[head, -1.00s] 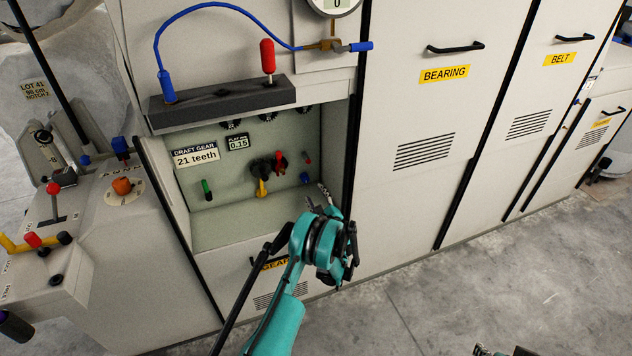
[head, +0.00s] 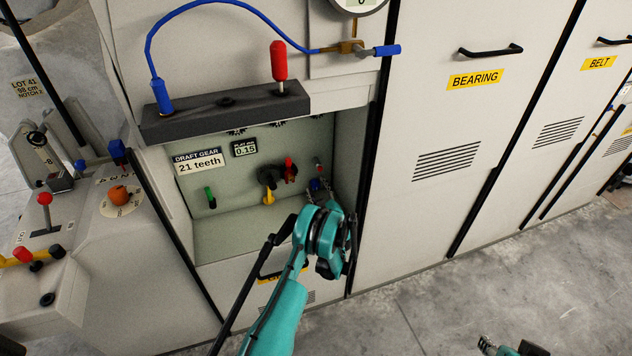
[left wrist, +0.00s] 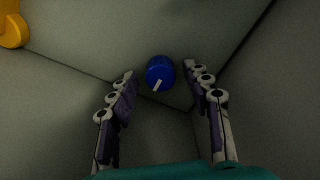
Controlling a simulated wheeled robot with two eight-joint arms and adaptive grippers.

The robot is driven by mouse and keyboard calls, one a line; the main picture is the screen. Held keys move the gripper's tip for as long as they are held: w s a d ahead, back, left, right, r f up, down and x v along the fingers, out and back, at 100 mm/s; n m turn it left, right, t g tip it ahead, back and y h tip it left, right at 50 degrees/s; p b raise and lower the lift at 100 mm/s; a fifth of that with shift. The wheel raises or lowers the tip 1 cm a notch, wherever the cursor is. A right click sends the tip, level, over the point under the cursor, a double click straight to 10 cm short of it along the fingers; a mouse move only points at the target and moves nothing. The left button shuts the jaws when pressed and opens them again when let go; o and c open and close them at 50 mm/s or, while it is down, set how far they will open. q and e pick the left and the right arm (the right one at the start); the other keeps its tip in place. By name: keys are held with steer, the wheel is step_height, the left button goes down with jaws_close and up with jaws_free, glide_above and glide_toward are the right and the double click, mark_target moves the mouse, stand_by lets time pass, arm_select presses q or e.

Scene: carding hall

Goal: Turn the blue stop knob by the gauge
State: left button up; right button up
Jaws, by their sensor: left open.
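The blue stop knob (left wrist: 160,72) has a white pointer line and sits on the recess's back wall. In the left wrist view it lies between and beyond the fingertips, not visibly touching either. In the head view the blue knob (head: 314,184) is at the lower right of the recess, partly covered by my left gripper (head: 319,189). That gripper is open and empty, its fingers pointing into the recess. A small gauge reading 0.15 (head: 244,148) is on the back wall, left of the knob. Part of my right gripper (head: 498,348) shows at the bottom edge; its jaws are unclear.
A yellow-handled black knob (head: 268,178), a red lever (head: 290,170) and a green lever (head: 211,198) are in the recess. A dark block (head: 226,108) with a red handle overhangs it. The recess's right wall is close to my left gripper.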

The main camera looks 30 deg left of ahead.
arm_select(q)
steer(key=shift+a+r, duration=0.1)
jaws_close()
steer(key=shift+n, duration=0.4)
steer(key=n, duration=0.5)
steer(key=shift+n, duration=0.3)
steer(key=n, duration=0.5)
steer(key=shift+n, duration=0.3)
